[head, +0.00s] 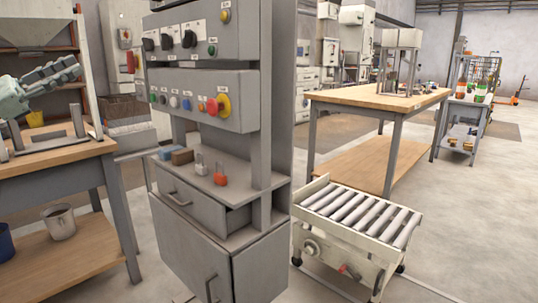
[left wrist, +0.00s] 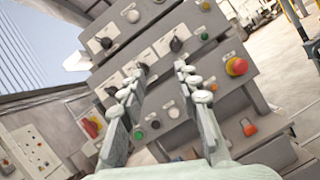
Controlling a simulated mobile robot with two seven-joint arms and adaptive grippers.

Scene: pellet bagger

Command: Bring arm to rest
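My left gripper (head: 72,68) shows at the left edge of the head view, raised above a wooden-topped workbench. It points right, toward the grey control cabinet (head: 205,100), and is clear of it. In the left wrist view the two fingers of the gripper (left wrist: 161,68) stand apart with nothing between them, so it is open and empty. The cabinet's panel (left wrist: 160,60) with dark knobs and coloured buttons lies beyond the fingertips. My right gripper is in neither view.
Red and white padlocks (head: 220,178) and small boxes (head: 182,156) sit on the cabinet's ledge. A roller conveyor cart (head: 355,215) stands right of the cabinet, before a wooden workbench (head: 380,96). A bucket (head: 60,222) stands on the left bench's lower shelf.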

